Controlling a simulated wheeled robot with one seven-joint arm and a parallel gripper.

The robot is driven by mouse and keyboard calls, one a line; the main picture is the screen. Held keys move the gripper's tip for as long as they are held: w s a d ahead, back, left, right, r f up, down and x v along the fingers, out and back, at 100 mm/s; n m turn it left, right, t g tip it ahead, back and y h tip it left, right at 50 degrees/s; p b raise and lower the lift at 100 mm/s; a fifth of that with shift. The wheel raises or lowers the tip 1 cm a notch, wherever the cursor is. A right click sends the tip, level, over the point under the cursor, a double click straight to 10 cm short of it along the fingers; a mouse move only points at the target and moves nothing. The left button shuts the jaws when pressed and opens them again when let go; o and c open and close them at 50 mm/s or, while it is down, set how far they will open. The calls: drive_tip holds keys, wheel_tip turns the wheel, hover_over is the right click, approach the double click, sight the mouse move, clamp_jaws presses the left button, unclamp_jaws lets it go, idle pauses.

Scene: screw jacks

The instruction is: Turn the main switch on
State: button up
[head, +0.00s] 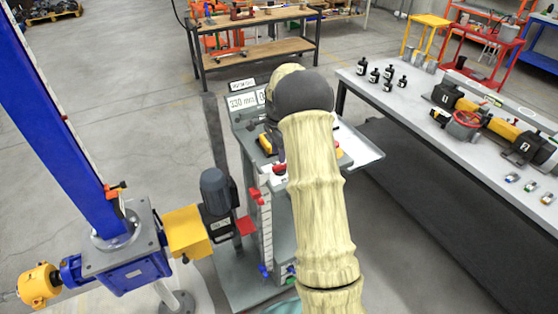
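A grey control console (245,122) stands in the middle of the head view, with a sign reading "330 mm" (242,101) at its top left. A yellow and black part (266,143) and a red part (279,170) show on it beside my cream-covered arm. I cannot tell whether either is the main switch, or whether the switch is on. My arm rises from the bottom and bends in front of the console, covering much of its face. My gripper is not visible.
A blue screw jack (125,250) with a motor (216,190) stands left of the console. A grey shelf (361,150) juts out to the right. A workbench (440,118) with black bottles and a yellow device (488,121) runs along the right.

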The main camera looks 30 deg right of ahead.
sight(279, 165)
wheel_tip(279, 165, down, 5)
drive_tip(key=shift+f+p, duration=0.1)
drive_tip(key=shift+p, duration=0.3)
drive_tip(key=shift+c, duration=0.2)
clamp_jaws()
